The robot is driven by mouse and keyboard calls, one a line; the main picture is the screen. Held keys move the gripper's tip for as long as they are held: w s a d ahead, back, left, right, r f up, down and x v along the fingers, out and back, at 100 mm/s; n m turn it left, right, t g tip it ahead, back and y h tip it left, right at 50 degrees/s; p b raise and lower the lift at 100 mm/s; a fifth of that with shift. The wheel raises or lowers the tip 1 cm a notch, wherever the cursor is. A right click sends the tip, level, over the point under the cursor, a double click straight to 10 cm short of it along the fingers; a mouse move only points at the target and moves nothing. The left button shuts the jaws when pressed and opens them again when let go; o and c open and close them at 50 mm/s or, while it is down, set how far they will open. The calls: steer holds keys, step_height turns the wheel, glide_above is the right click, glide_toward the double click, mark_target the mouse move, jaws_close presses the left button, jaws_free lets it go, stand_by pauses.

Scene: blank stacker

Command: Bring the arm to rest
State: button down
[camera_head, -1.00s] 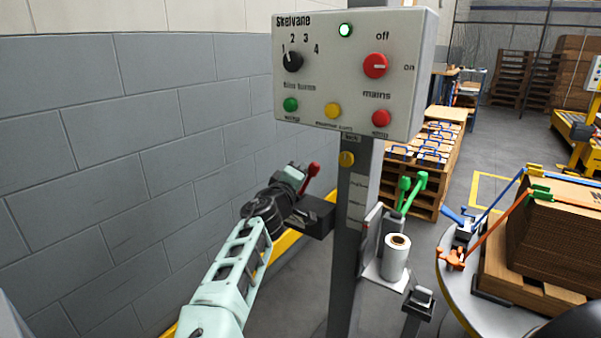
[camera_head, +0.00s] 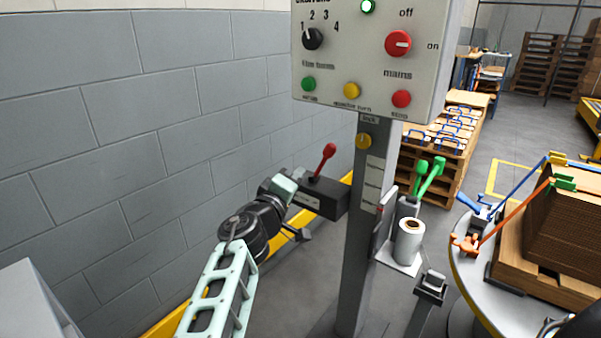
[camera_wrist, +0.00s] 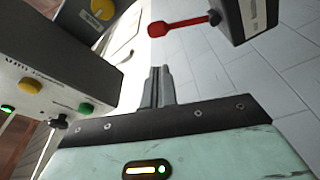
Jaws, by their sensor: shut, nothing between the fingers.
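My gripper shows in the wrist view (camera_wrist: 158,86) with its two fingers together and nothing between them. In the head view my arm reaches up from the bottom, and its pale green wrist end (camera_head: 283,187) is beside the black box with the red-knobbed lever (camera_head: 326,158). The fingertips are hard to make out there. In the wrist view the red lever (camera_wrist: 178,27) is ahead and to the right, apart from the fingers. The control panel (camera_head: 372,70) stands above and to the right of my gripper, with its green lamp lit.
The panel's grey post (camera_head: 357,240) stands right of my arm. A grey block wall (camera_head: 130,140) is on the left. A white roll (camera_head: 409,242), green levers (camera_head: 430,178) and a round turntable (camera_head: 470,270) with stacked brown sheets are on the right.

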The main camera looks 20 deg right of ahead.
steer(key=s+d+f+m+g, duration=0.2)
steer(key=s+d+f+g, duration=0.15)
steer(key=d+f, duration=0.25)
steer(key=s+d+f+m+g, duration=0.1)
steer(key=s+d+f+g, duration=0.2)
steer(key=d+f+g, duration=0.3)
steer(key=s+a+f+g+y, duration=0.2)
steer(key=s+f+g+y, duration=0.4)
steer(key=s, duration=0.6)
steer(key=s+a+r+n+y, duration=0.1)
steer(key=s+a+r+y, duration=0.4)
steer(key=s+a, duration=0.35)
steer(key=s+a+r+n+t+y, duration=0.1)
steer(key=s+a+r+n, duration=0.1)
steer(key=s+r, duration=0.3)
steer(key=s+a+r+n+y, duration=0.1)
steer(key=s+a+r+n, duration=0.2)
steer(key=r, duration=0.5)
step_height(320, 180, up, 18)
steer(key=p, duration=1.7)
steer(key=shift+s+d+f, duration=0.2)
steer(key=shift+s+d, duration=0.05)
steer(key=shift+s, duration=0.1)
